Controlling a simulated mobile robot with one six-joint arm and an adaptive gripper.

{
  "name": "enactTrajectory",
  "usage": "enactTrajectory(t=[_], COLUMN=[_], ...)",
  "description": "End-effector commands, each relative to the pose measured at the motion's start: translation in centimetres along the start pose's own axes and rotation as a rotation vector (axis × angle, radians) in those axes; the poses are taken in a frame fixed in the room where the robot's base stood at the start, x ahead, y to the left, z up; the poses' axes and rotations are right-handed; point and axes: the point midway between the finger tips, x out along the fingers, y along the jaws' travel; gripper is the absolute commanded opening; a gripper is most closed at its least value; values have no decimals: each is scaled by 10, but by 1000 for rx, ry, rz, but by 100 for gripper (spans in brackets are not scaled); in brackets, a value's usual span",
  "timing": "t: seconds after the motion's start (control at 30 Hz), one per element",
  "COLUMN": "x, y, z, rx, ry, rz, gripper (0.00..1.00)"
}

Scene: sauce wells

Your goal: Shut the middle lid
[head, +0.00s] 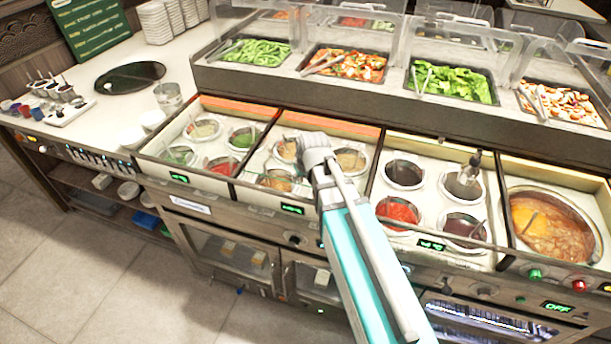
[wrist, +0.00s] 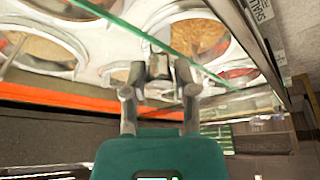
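The sauce wells are set in a row of compartments along the counter. A left compartment (head: 187,148) and the one right of it, a middle compartment (head: 262,160), hold several round sauce wells each. A third compartment (head: 425,172) also has several wells. No lid stands out clearly over the compartments in the head view. In the wrist view a green-edged clear pane (wrist: 190,56) crosses above the wells. My gripper (wrist: 158,70) looks shut, its tips near that pane's edge; contact is unclear. In the head view my arm covers part of the middle compartment and hides the fingertips.
A soup pot (head: 553,225) fills the rightmost compartment. Behind the wells, a raised shelf holds salad trays under clear covers (head: 365,22). The floor in front is clear.

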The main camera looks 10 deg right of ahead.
Motion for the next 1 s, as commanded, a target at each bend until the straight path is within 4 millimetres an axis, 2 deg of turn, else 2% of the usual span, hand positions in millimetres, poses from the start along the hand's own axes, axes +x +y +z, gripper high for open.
enactTrajectory(t=[0.07,0.27,0.37,0.53,0.57,0.83,1.0], x=[1,0,0,-4,-6,-25,-22], y=[0,3,3,4,4,5,13], z=[-3,-1,0,-2,-2,-10,-16], rx=[1,5,6,7,8,11,158], ry=[5,2,1,0,0,0,-61], rz=[-4,0,1,1,1,2,-27], gripper=[49,49,34,3,0,0,0])
